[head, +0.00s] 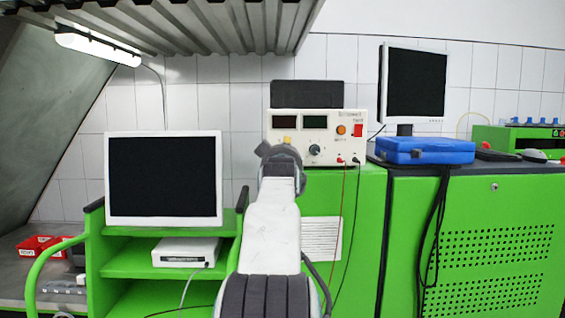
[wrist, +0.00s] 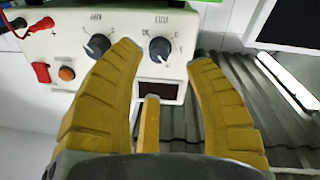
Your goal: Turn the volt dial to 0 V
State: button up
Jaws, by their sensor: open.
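The power supply (head: 345,122) is a cream box with two small displays, standing on a green cabinet. In the wrist view its panel (wrist: 60,75) appears upside down with two dark round dials. The right one there, seemingly the volt dial (wrist: 160,48), is above a dark red display (wrist: 158,91). The left one, seemingly the amp dial (wrist: 97,46), also shows in the head view (head: 314,149). My gripper (wrist: 163,54) is open, its yellow fingers either side of the volt dial in the picture. I cannot tell whether they touch it. In the head view my arm hides that dial.
A red switch (wrist: 41,72) and an orange button (wrist: 66,74) are left of the fingers. Cables hang from the supply's sockets (head: 347,161). A monitor (head: 163,179) is at left; a blue case (head: 425,151) is at right.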

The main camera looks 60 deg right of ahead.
jog(key=v, duration=0.6)
jog(key=shift+s+a, duration=0.2)
jog(key=shift+a, duration=0.1)
jog(key=shift+f, duration=0.1)
